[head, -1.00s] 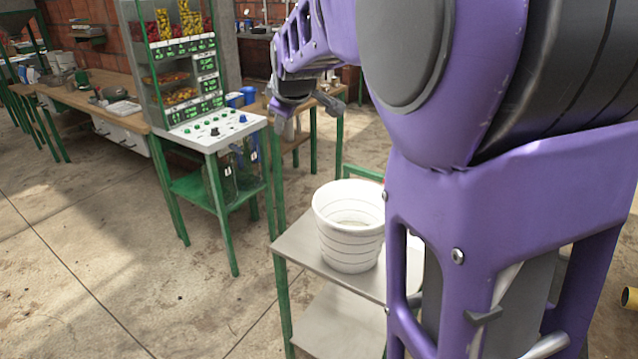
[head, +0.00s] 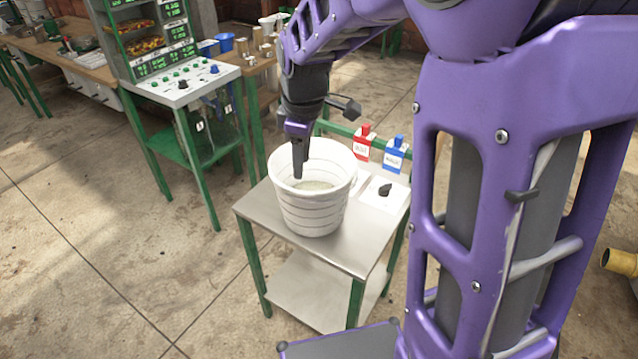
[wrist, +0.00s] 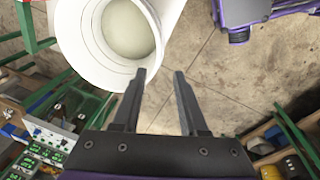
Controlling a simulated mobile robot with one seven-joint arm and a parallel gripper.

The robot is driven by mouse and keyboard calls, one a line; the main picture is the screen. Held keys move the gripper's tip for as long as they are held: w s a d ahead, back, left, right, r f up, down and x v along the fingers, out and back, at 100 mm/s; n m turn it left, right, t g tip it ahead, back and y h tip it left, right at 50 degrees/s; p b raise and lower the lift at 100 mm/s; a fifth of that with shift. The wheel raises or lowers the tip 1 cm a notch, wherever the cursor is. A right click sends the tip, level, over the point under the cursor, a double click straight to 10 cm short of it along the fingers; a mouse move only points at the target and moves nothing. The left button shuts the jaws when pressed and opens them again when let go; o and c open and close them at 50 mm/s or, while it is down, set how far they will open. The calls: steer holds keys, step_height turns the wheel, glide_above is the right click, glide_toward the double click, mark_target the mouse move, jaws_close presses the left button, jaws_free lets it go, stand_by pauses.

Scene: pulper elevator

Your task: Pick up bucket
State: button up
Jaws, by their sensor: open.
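The bucket (head: 318,211) is white with ridged sides and stands upright on a metal-topped cart (head: 350,250). Some pale stuff shows inside it. My gripper (head: 299,172) points down at the bucket's far-left rim in the head view, where its fingers overlap the opening. In the wrist view the bucket (wrist: 90,30) is at the upper left. There my gripper (wrist: 162,80) is open, with the left fingertip at or very near the rim and the right fingertip outside over the floor. Nothing is between the fingers. I cannot tell whether a finger touches the bucket.
Red (head: 364,142) and blue (head: 396,154) switch boxes stand behind the bucket on the cart. A white panel with a black knob (head: 385,190) lies right of it. A green-legged control table (head: 185,85) is at the left. Open floor (head: 110,240) lies between.

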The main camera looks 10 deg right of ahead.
steer(key=b, duration=0.1)
glide_above(303, 212)
steer(key=s, duration=0.2)
step_height(303, 212, down, 11)
steer(key=shift+w+f+b, duration=0.15)
steer(key=shift+w+f, duration=0.2)
steer(key=shift+f, duration=0.65)
steer(key=shift+w+f+b, duration=0.15)
steer(key=shift+w+f, duration=0.15)
steer(key=shift+f, duration=0.7)
steer(key=shift+w+f+b, duration=0.15)
steer(key=shift+w+f, duration=0.2)
steer(key=shift+f, duration=0.65)
jaws_close()
steer(key=shift+w+r, duration=0.1)
steer(key=shift+w+r, duration=0.1)
steer(key=shift+r, duration=0.05)
